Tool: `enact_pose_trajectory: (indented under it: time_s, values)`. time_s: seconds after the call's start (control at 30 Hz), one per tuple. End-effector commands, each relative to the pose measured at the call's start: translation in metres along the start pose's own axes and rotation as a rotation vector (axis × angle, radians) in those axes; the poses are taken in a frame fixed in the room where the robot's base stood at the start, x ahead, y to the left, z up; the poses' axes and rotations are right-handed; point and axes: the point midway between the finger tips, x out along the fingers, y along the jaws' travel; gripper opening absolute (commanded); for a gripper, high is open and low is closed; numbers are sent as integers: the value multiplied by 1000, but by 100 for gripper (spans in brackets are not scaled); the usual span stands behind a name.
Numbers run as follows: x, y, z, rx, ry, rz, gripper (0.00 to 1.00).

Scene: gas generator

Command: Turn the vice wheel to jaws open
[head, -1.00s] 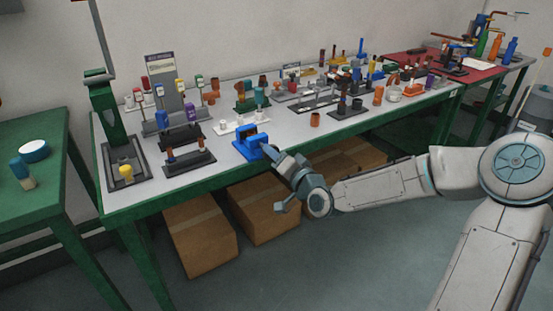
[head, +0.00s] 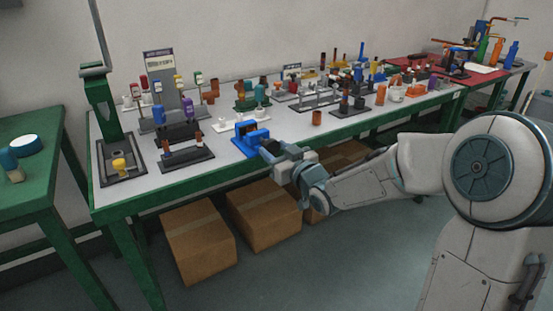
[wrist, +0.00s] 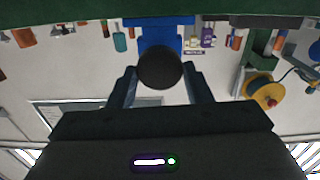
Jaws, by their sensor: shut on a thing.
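The blue vice (head: 250,140) stands at the front edge of the long grey-topped bench in the head view. In the wrist view the vice (wrist: 160,40) shows behind its wheel (wrist: 160,70), a dark round disc. My gripper (head: 268,151) reaches the vice from the bench's front side. In the wrist view one finger of my gripper (wrist: 161,80) lies on each side of the wheel, and it is shut on it. The wheel is hidden by my gripper in the head view. The gap between the vice jaws is too small to judge.
A dark rack with small cylinders (head: 187,158) stands left of the vice, and a white block (head: 225,125) stands just behind it. An orange-brown cup (head: 317,118) is to the right. Cardboard boxes (head: 263,215) lie under the bench. The floor in front is clear.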

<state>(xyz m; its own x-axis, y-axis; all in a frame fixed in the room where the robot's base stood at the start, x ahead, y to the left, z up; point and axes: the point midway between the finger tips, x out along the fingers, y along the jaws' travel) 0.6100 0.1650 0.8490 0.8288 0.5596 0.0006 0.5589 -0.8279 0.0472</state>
Motion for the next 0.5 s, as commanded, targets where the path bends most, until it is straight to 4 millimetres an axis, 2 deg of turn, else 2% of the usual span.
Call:
enact_pose_trajectory:
  time_s: [0.03, 0.5]
  values:
    - [0, -1, 6, -48, -2, -1, 22]
    - [0, -2, 4, -384, -2, -1, 22]
